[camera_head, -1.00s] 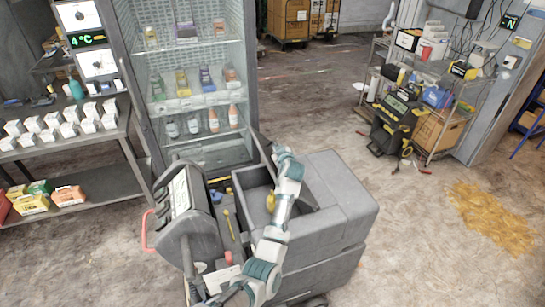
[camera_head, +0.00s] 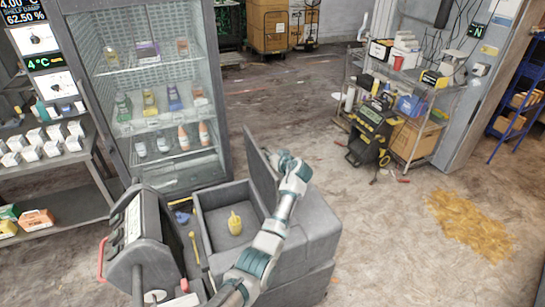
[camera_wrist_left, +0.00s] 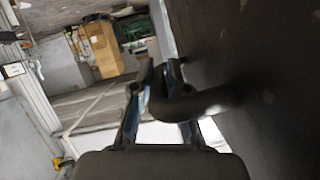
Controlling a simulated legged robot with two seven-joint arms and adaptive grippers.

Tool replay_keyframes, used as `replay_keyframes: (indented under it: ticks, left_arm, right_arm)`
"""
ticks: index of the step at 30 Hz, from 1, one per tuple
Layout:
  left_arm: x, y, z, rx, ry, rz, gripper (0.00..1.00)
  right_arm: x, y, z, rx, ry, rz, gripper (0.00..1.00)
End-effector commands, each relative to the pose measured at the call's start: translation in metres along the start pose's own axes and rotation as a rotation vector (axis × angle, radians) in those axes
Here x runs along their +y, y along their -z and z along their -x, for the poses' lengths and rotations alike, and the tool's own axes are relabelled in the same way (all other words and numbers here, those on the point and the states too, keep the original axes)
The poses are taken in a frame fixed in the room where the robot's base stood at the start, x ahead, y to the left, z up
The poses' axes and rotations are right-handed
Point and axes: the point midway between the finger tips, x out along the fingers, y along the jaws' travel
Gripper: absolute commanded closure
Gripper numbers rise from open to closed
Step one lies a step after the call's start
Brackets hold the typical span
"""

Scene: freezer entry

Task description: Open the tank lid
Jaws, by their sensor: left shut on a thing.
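The tank (camera_head: 312,235) is a grey box with an open square compartment. Its lid (camera_head: 262,182) stands raised, steeply tilted, at the right side of the opening. My left gripper (camera_head: 276,159) is at the upper far part of the lid, on its right side. In the left wrist view my gripper (camera_wrist_left: 160,92) is shut on a dark curved handle (camera_wrist_left: 205,103), which reaches to the dark lid surface (camera_wrist_left: 265,70) at the right. The fingertips are partly hidden by the handle. My right gripper is in neither view.
A yellow object (camera_head: 235,223) lies inside the compartment. A grey machine with a red handle (camera_head: 101,258) stands left of the tank. A glass-door fridge (camera_head: 150,100) is behind it. Floor to the right is clear up to a yellow spill (camera_head: 470,222); a wire shelf (camera_head: 400,140) stands beyond.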

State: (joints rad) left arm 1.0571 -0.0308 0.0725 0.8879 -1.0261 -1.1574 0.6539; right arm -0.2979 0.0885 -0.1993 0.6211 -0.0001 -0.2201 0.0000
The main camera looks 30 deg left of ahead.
Motion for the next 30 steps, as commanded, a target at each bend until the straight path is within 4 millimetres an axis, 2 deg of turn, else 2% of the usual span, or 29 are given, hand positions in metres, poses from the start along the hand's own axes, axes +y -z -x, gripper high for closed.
replay_keyframes:
  ticks: [9, 14, 15, 17, 18, 26, 30]
  left_arm:
    - [0.001, -0.001, 0.000, -0.001, 0.006, -0.014, 1.00]
    - [0.002, -0.001, 0.001, -0.001, 0.006, -0.014, 1.00]
    - [0.002, -0.001, 0.001, -0.001, 0.006, -0.014, 0.79]
    - [0.002, -0.001, 0.001, -0.001, 0.006, -0.014, 0.64]
    - [0.002, -0.001, 0.001, -0.001, 0.006, -0.013, 0.61]
    - [0.002, -0.001, 0.001, -0.001, 0.006, -0.013, 0.61]
    - [0.003, 0.000, 0.011, 0.002, 0.004, -0.011, 0.61]
  right_arm:
    - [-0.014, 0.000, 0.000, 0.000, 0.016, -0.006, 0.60]
    - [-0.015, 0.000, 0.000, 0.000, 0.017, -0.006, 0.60]
    - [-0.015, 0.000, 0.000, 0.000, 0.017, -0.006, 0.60]
    - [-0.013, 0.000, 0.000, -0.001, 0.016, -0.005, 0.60]
    - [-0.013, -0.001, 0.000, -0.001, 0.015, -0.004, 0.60]
    - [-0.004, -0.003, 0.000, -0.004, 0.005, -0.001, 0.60]
    - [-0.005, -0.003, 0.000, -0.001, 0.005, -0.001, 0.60]
